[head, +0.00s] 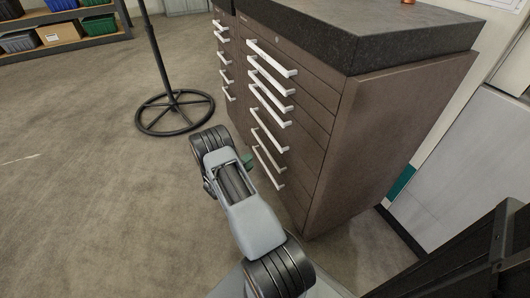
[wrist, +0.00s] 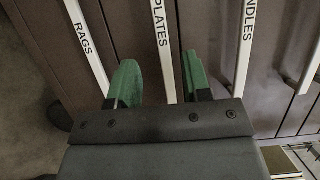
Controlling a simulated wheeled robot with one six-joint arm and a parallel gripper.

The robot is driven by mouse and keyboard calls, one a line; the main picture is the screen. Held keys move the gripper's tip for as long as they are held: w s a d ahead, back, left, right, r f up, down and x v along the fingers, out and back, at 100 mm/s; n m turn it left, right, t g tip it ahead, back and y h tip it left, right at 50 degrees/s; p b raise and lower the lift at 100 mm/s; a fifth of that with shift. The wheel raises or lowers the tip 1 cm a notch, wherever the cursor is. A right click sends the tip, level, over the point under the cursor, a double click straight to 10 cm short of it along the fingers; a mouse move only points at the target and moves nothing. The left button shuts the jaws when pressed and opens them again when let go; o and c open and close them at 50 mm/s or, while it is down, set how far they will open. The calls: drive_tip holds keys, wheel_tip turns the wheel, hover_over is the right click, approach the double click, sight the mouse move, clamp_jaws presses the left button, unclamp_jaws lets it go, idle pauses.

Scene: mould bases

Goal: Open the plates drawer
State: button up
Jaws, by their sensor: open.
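The plates drawer's white bar handle, marked PLATES (wrist: 161,42), runs down the middle of the wrist view. My gripper (wrist: 161,80) is open, with one green finger on each side of this handle. Gaps show between the handle and both fingers. The lower part of the handle is hidden behind my gripper's body. In the head view, my gripper (head: 248,160) is at the front of the brown cabinet (head: 365,140), near the lower handles, and mostly hidden by my arm. The labels cannot be read there. The drawer fronts look flush.
The RAGS handle (wrist: 86,45) is left of the fingers, and a handle ending in NDLES (wrist: 246,40) is to the right. A black round-footed stand (head: 175,112) is left of the cabinet. Open floor (head: 90,200) lies to the left.

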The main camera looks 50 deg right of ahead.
sight(265, 148)
drive_tip(key=d+b, duration=0.2)
drive_tip(key=d, duration=0.8)
drive_tip(key=shift+d+b, duration=0.3)
drive_tip(key=shift+d, duration=0.05)
clamp_jaws()
